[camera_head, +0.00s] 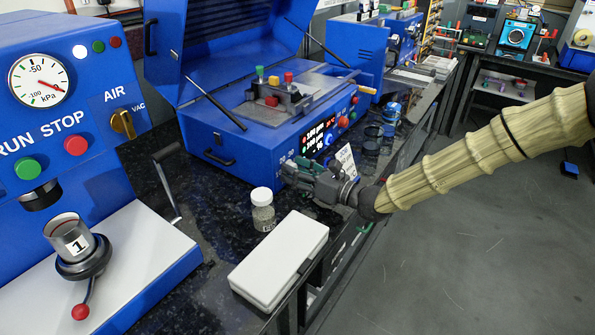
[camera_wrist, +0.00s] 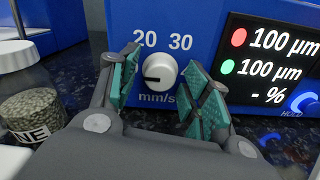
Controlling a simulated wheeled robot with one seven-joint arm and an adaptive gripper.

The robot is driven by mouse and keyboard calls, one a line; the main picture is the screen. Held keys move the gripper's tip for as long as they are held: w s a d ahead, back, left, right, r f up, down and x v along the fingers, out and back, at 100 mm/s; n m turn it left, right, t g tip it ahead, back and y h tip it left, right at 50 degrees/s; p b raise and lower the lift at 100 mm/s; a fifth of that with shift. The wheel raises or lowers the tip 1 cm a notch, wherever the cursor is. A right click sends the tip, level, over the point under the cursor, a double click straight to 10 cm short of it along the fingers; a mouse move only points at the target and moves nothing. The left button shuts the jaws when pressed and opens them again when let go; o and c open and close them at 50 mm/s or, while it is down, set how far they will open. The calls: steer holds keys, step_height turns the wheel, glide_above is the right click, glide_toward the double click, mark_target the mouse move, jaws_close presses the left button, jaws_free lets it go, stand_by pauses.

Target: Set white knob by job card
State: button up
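The white knob (camera_wrist: 160,71) is on the blue machine's front panel in the wrist view, under the numbers 20 and 30 and above "mm/s". Its dark mark points left. My gripper (camera_wrist: 163,82) is open, with one green-padded finger on each side of the knob, and I see no contact. In the head view my gripper (camera_head: 299,172) is at the machine's front and hides the knob. A small white card with dark print (camera_head: 346,160), perhaps the job card, stands behind my gripper; its text is unreadable.
The display (camera_wrist: 273,55) beside the knob reads 100 µm, 100 µm and - %. A white-lidded jar (camera_head: 262,211) and a long white box (camera_head: 280,262) stand close to my gripper. The blue machine's lid (camera_head: 235,40) is raised. Dark round dishes (camera_head: 371,148) lie behind my gripper.

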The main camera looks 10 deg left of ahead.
steer(key=c, duration=0.8)
steer(key=shift+m, duration=0.3)
steer(key=m+p, duration=0.4)
steer(key=m, duration=0.1)
steer(key=shift+r, duration=0.1)
steer(key=m+p, duration=0.3)
steer(key=m, duration=0.3)
steer(key=shift+s, duration=0.1)
steer(key=o, duration=1)
steer(key=shift+o, duration=0.2)
steer(key=shift+d, duration=0.1)
